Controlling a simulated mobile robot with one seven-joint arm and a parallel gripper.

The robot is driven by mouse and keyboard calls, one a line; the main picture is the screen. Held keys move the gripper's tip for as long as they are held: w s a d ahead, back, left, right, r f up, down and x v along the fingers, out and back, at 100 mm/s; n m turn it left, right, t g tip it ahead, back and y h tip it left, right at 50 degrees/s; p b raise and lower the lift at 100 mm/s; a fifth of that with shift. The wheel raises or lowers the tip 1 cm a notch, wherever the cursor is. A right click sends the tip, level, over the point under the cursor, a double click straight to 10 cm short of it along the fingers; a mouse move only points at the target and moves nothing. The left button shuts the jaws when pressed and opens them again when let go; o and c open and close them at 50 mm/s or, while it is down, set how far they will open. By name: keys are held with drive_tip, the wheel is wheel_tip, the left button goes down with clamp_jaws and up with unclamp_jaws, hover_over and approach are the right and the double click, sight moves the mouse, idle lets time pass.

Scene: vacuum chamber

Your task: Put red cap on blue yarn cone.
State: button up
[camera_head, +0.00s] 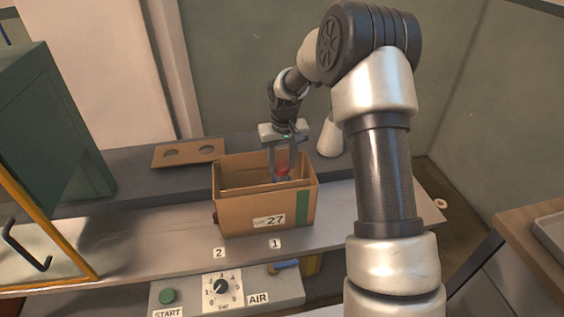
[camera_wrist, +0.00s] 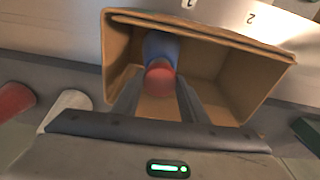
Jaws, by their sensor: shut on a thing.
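A red cap (camera_head: 282,167) sits at the tip of the blue yarn cone (camera_head: 281,180) inside an open cardboard box (camera_head: 235,208). My gripper (camera_head: 286,176) reaches down into the box with its fingers on either side of the cap. In the wrist view, the red cap (camera_wrist: 160,76) is between my fingers (camera_wrist: 158,90), shut on it. The blue cone (camera_wrist: 161,46) shows directly beyond the cap, in line with it. Cap and cone look in contact. The cone's base is mostly hidden by the cap and the box walls.
The box walls stand close around my fingers. A white cone (camera_head: 330,137) stands behind the box; a red object (camera_wrist: 14,100) shows beside it in the wrist view. The bench left of the box is clear.

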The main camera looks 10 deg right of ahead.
drive_tip(key=shift+f+b, duration=0.8)
drive_tip(key=shift+f, duration=0.5)
drive_tip(key=o, duration=1.1)
drive_tip(key=shift+r, duration=0.1)
wheel_tip(320, 180, up, 17)
drive_tip(key=s+p, duration=0.1)
drive_tip(key=s, duration=0.1)
drive_tip(key=shift+r, duration=0.15)
drive_tip(key=shift+s, duration=0.1)
drive_tip(key=s+r+t+p, duration=0.1)
drive_tip(key=s+r+p, duration=0.1)
drive_tip(key=s+r, duration=0.7)
drive_tip(key=s+r+t+p, duration=0.1)
drive_tip(key=s+r+p, duration=0.1)
drive_tip(key=s, duration=0.9)
drive_tip(key=s+r+t+p, duration=0.2)
drive_tip(key=s+r, duration=0.2)
drive_tip(key=s, duration=0.7)
drive_tip(key=shift+s+m, duration=0.2)
drive_tip(key=shift+m, duration=0.1)
